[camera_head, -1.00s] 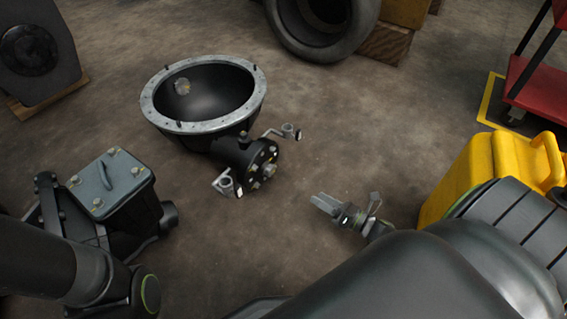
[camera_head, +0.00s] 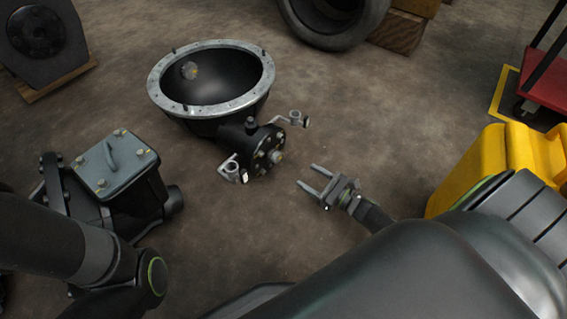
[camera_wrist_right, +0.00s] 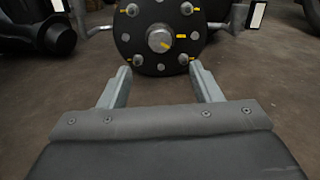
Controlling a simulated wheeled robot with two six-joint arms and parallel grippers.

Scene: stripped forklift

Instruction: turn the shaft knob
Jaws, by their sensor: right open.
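The shaft knob (camera_head: 278,156) is a small grey round end at the centre of a black bolted flange on the bell-shaped housing (camera_head: 207,125). In the right wrist view the knob (camera_wrist_right: 160,39) shows a yellow mark and sits straight ahead, above the gap between the fingers. My right gripper (camera_head: 310,176) is open and empty, its fingers pointing toward the flange. It is apart from the knob, a short way to its lower right in the head view. My left arm comes in at the lower left; its gripper is out of view.
A black box-like part with a grey lid (camera_head: 115,162) stands at the left. A yellow case (camera_head: 490,160) is at the right, near a red cart (camera_head: 545,80). A tyre (camera_head: 335,22) lies at the back.

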